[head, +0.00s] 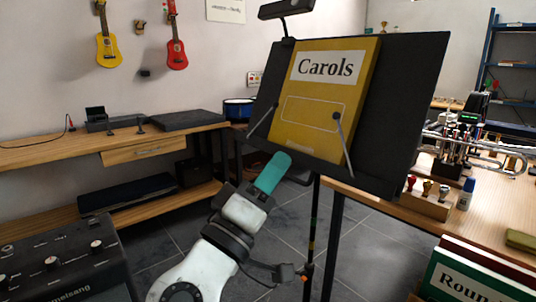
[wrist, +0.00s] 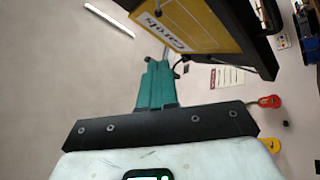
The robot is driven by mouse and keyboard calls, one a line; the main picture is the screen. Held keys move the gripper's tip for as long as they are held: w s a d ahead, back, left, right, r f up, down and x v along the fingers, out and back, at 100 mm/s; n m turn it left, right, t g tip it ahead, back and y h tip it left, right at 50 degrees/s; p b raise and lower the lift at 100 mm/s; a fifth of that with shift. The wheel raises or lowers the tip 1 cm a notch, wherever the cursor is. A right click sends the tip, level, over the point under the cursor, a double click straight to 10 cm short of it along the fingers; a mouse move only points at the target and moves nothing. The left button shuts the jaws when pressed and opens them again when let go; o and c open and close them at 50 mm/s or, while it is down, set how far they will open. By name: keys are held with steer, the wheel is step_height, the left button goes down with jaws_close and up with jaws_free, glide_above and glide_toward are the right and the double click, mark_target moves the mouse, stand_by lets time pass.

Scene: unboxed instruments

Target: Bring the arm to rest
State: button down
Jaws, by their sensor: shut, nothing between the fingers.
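My gripper (head: 272,172) has teal fingers and is in the middle of the head view, in front of the lower left edge of a black music stand (head: 412,95). In the wrist view my gripper (wrist: 157,66) points up the picture with its fingers together and nothing between them. A yellow book titled Carols (head: 312,120) leans on the stand, held by two thin metal arms. In the wrist view the book (wrist: 200,22) appears rotated, close to the fingertips; I cannot tell the exact gap.
A wooden bench (head: 100,154) runs along the left wall. A black amplifier (head: 62,262) is at the lower left. A wooden table (head: 460,215) with a trumpet (head: 470,140) is on the right. A green book (head: 465,280) is at the lower right. Grey floor (head: 365,255) shows between.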

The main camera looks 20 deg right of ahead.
steer(key=s+d+f+g+y, duration=0.25)
steer(key=d+f, duration=0.25)
steer(key=f, duration=0.5)
steer(key=s+d+f+g+y, duration=0.15)
steer(key=d+f+y, duration=0.3)
steer(key=f, duration=0.45)
steer(key=s+d+f+g+y, duration=0.1)
steer(key=s+d+f+y, duration=0.3)
steer(key=f, duration=0.6)
steer(key=s+d+f+g+y, duration=0.1)
steer(key=s+f+g+y, duration=0.1)
steer(key=s+f, duration=0.35)
steer(key=s+f+g+y, duration=0.1)
steer(key=s+f+y, duration=0.15)
steer(key=f, duration=0.55)
steer(key=s+a+f+g+y, duration=0.2)
steer(key=s+a+f+y, duration=0.15)
steer(key=s, duration=0.45)
steer(key=s+a+f+g+y, duration=0.2)
steer(key=s+f, duration=0.2)
steer(key=s, duration=0.3)
step_height(320, 180, up, 23)
steer(key=p, duration=2.2)
steer(key=shift+w+d+t+h+p, duration=0.3)
steer(key=shift+p, duration=0.1)
